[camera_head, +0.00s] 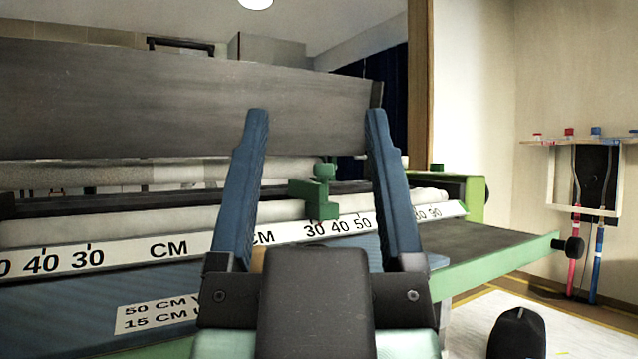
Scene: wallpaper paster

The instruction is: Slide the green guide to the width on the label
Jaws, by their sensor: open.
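The green guide (322,192), a small block with a knob on top, sits on the machine's rail. Its lower edge is just above the 30 mark of the right-hand ruler (345,226). The white label (155,312) below reads "50 CM W…" and "15 CM U…"; my gripper hides its right part. My gripper (316,114) is open and empty, with its two blue fingers pointing up and forward. In the picture the guide shows between the fingers, nearer the right one. No contact shows, and I cannot tell the depth gap.
A grey raised cover (180,100) spans the machine above the guide. A left-hand ruler (70,260) and pale rollers run along the rail. A green side frame with a black knob (574,247) juts out right. A black object (517,333) stands at lower right.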

